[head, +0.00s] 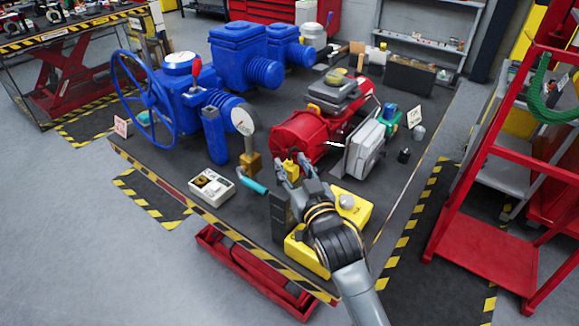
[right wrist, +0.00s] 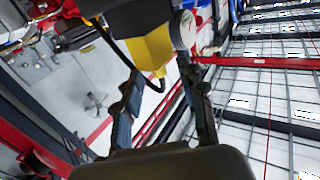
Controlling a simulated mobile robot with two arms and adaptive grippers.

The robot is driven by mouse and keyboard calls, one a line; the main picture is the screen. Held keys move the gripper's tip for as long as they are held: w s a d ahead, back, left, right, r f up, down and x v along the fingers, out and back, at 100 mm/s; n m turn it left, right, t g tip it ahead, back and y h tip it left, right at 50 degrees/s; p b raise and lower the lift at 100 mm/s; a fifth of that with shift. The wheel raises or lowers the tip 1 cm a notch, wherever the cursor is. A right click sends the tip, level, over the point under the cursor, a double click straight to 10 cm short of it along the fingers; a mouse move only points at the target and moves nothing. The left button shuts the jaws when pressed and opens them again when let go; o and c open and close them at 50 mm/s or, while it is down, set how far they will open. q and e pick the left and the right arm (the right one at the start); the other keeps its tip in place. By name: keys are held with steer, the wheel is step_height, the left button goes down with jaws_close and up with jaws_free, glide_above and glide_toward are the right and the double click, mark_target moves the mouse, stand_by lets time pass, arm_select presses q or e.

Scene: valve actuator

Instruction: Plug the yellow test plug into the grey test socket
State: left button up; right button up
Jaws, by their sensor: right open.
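A yellow plug (head: 292,171) shows in the head view in front of the red cylindrical housing. In the right wrist view the yellow plug (right wrist: 150,54), with a black cable beside it, lies at and just beyond the fingertips. My right gripper (head: 291,164) is open, its two fingers on either side of the plug in the head view. The fingers (right wrist: 160,76) are spread apart in the right wrist view; I cannot tell whether they touch the plug. I cannot pick out the grey test socket for certain. My left gripper is not in view.
A red actuator (head: 300,138) and a grey box (head: 366,149) stand behind my right gripper. A white box with knobs (head: 211,187), a teal-handled tool (head: 252,182) and a gauge (head: 244,122) are to its left. Blue valves (head: 240,55) fill the back left.

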steer(key=shift+x, duration=1.1)
jaws_close()
steer(key=shift+r, duration=0.1)
